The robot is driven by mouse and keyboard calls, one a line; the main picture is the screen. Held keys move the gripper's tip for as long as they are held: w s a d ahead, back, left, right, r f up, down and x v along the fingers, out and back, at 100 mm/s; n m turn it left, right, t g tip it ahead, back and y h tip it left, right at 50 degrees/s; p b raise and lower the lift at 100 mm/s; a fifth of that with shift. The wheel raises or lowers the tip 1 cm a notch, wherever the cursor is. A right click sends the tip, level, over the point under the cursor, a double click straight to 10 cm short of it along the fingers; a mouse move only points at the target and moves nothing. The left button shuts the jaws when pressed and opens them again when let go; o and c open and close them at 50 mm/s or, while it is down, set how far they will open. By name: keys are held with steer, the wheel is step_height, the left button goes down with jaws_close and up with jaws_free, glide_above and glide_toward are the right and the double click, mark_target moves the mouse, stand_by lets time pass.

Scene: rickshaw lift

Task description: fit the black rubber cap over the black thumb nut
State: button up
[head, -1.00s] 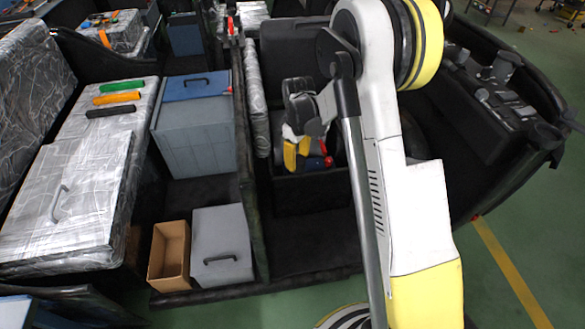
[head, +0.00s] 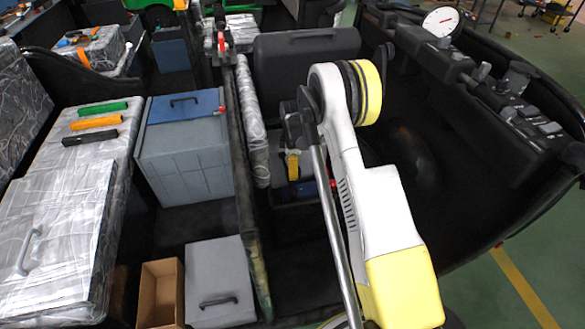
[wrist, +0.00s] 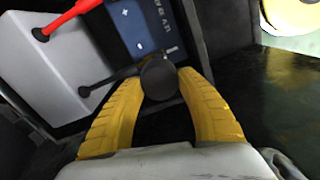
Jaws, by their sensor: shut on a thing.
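My gripper (wrist: 160,90) is shut on a round, dark cap-like piece, which I take to be the black rubber cap (wrist: 159,78). The piece sits between the tips of the two yellow fingers. In the wrist view it lies over the edge of a blue battery-like block (wrist: 134,28) with white markings. A short grey pin (wrist: 172,50) shows just beside it. I cannot make out the black thumb nut; it may be hidden behind the held piece. In the head view, my gripper (head: 293,165) is low in the dark bay, mostly hidden by my arm.
A red cable (wrist: 68,18) and a black cable (wrist: 108,80) lie close by at left. A white box (wrist: 55,65) stands beside the blue block. In the head view, a dark partition wall (head: 245,170) runs left of my gripper, and a black case (head: 305,62) stands behind.

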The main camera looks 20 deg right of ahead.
mark_target(293, 190)
steer(key=shift+f+b, duration=1.55)
steer(key=shift+f, duration=2)
steer(key=shift+f, duration=2.15)
steer(key=o, duration=1)
steer(key=shift+c, duration=0.2)
steer(key=shift+r, duration=0.1)
step_height(293, 190, up, 12)
steer(key=shift+f, duration=0.1)
